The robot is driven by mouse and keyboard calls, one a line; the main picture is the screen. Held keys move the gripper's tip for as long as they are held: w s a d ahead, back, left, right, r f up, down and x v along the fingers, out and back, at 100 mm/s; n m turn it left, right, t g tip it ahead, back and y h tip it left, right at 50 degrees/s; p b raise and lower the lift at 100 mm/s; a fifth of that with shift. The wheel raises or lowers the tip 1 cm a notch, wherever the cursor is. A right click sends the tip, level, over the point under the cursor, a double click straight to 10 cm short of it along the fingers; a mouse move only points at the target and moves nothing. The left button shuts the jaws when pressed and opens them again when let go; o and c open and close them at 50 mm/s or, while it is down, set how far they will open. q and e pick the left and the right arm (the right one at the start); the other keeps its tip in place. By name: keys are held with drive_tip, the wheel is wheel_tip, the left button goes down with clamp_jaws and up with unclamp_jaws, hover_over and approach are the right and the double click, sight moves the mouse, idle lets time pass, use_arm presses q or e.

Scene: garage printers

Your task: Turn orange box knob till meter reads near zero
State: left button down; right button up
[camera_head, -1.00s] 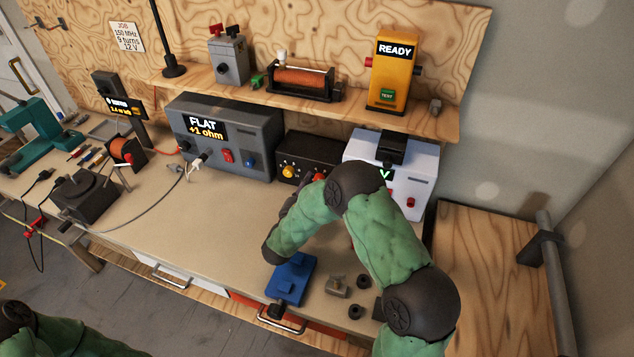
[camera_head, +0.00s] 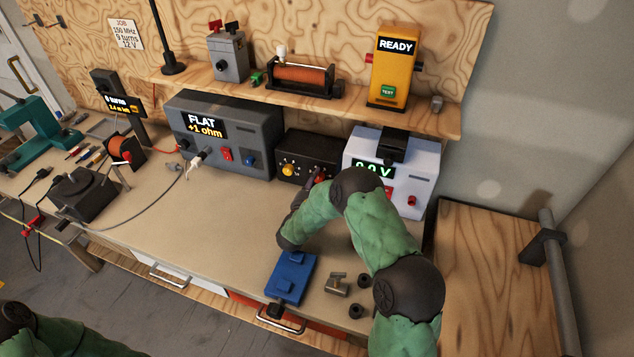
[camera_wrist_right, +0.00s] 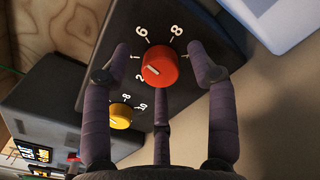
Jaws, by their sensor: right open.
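A black box (camera_head: 326,149) stands at the back of the bench, with a yellow knob (camera_head: 288,170) and a red-orange knob on its front. In the right wrist view the red-orange knob (camera_wrist_right: 160,67) has a white pointer line and numbers around it. My right gripper (camera_wrist_right: 165,65) is open, with its fingers spread on both sides of this knob; contact cannot be told. A grey meter box (camera_head: 225,137) reads "FLAT +1 ohm". A white box (camera_head: 420,172) shows what looks like "0.0 V", partly hidden. My left gripper is out of view. The yellow-orange tester box (camera_head: 393,70) reads "READY".
The shelf (camera_head: 350,118) overhangs the boxes. A blue block (camera_head: 291,276), a small metal fitting (camera_head: 338,285) and dark round pieces (camera_head: 364,281) lie near the front edge. A cable (camera_head: 150,222) runs across the left bench. The middle of the bench is clear.

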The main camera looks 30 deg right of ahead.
drive_tip(key=c, duration=1.1)
drive_tip(key=shift+b, duration=0.6)
drive_tip(key=shift+c, duration=0.2)
drive_tip(key=shift+r+n, duration=0.2)
drive_tip(key=shift+n, duration=0.1)
drive_tip(key=o, duration=1.1)
drive_tip(key=shift+o, duration=0.2)
drive_tip(key=shift+f, duration=0.1)
